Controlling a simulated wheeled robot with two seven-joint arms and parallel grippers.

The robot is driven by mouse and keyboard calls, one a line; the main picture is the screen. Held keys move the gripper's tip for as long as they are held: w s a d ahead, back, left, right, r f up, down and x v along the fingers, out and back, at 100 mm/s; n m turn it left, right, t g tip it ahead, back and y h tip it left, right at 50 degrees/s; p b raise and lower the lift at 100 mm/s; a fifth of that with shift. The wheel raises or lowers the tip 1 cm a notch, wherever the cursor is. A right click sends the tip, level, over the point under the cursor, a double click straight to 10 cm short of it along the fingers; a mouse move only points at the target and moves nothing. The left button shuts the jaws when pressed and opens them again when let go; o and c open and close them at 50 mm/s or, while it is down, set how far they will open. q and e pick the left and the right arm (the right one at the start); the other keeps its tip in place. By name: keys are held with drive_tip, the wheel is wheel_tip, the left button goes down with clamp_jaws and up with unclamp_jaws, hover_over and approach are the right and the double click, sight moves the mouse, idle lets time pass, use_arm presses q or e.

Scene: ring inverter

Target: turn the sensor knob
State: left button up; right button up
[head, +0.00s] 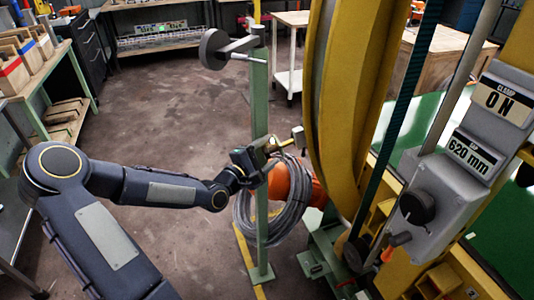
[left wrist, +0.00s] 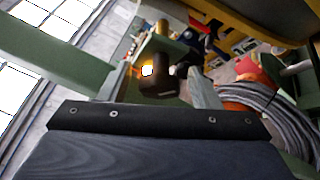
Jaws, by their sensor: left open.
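My left gripper (head: 268,152) is open, beside the green upright post (head: 261,95) at about mid-height. A small sensor with a brass-coloured rod and dark head (head: 298,136) sticks out just right of the gripper. In the left wrist view a dark cylindrical head (left wrist: 158,82) on a brass rod stands beyond the gripper's dark body, with a bright glow beside it. I cannot tell which part of it is the knob, or whether my fingers touch it. My right gripper is not in view.
A coil of grey cable (head: 243,215) hangs low by the post, with an orange part behind it. A large yellow ring (head: 345,100) stands close to the right. A grey control box (head: 440,205) reads "CLAMP ON" and "620 mm" and has a black knob. The floor at left is open.

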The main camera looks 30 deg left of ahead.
use_arm(q)
drive_tip(key=c, duration=1)
drive_tip(key=shift+f+m+t+b, duration=0.35)
drive_tip(key=shift+m+t+b, duration=0.3)
drive_tip(key=shift+b, duration=0.55)
drive_tip(key=m+t+b, duration=0.1)
drive_tip(key=m+b, duration=0.1)
drive_tip(key=b, duration=0.1)
drive_tip(key=shift+f+t+y+b, duration=0.1)
drive_tip(key=shift+t+y+b, duration=0.2)
drive_tip(key=shift+y, duration=0.1)
drive_tip(key=shift+m+t+b, duration=0.55)
drive_tip(key=shift+m+b, duration=0.5)
drive_tip(key=shift+b, duration=0.15)
drive_tip(key=shift+r+m+b, duration=0.2)
drive_tip(key=shift+m+b, duration=0.1)
drive_tip(key=o, duration=1)
